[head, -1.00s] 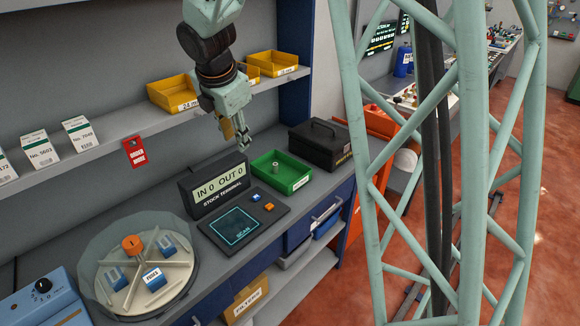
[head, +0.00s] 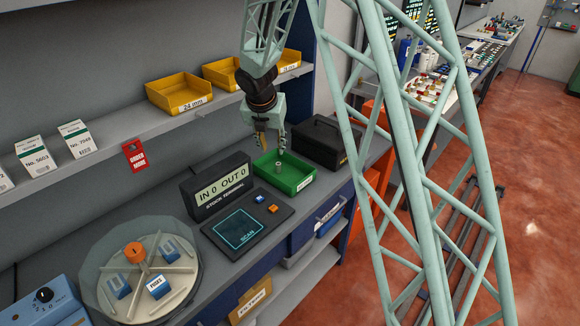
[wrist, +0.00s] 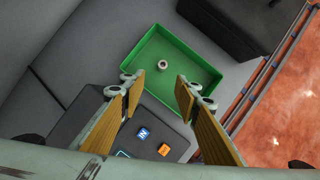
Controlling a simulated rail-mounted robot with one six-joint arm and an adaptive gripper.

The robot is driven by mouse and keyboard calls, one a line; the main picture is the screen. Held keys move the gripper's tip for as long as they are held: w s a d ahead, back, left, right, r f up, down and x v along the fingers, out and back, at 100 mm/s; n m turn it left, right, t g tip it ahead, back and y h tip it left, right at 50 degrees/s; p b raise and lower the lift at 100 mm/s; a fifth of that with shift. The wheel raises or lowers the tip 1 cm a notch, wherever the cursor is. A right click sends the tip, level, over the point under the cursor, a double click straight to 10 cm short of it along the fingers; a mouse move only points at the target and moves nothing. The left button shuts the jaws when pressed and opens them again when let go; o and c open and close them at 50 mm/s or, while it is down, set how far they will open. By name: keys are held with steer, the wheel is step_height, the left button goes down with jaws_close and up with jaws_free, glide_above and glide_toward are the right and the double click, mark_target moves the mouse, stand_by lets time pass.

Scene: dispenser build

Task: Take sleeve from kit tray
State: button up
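The kit tray is a green open tray (head: 303,184) on the bench, to the right of the stock terminal in the head view; it also shows in the wrist view (wrist: 200,62). The sleeve is a small grey ring-like piece (wrist: 161,64) standing on the tray floor, and it shows small in the head view (head: 279,166). My gripper (head: 271,147) is above the tray in the head view. In the wrist view my gripper (wrist: 160,84) is open with wood-coloured pads apart and nothing between them. The sleeve lies beyond the fingertips, roughly in line with the gap.
The stock terminal (head: 222,186) and its scan pad (head: 238,229) stand left of the tray. A black box (head: 322,140) stands behind it to the right. Yellow bins (head: 180,92) sit on the shelf above. A round divided carousel (head: 140,279) is at the left.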

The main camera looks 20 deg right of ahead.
mark_target(278, 164)
steer(key=shift+w+d+f, duration=0.25)
steer(key=shift+f, duration=0.1)
steer(key=shift+f, duration=0.1)
steer(key=shift+b+x, duration=0.8)
steer(key=shift+x, duration=3.45)
steer(key=shift+d+b+x, duration=0.1)
steer(key=shift+b+x, duration=0.2)
steer(key=shift+x, duration=1)
steer(key=shift+d+b+x, duration=0.15)
steer(key=shift+b+x, duration=0.1)
steer(key=shift+x, duration=1.05)
steer(key=shift+w, duration=0.1)
steer(key=shift+c, duration=0.7)
steer(key=c, duration=0.8)
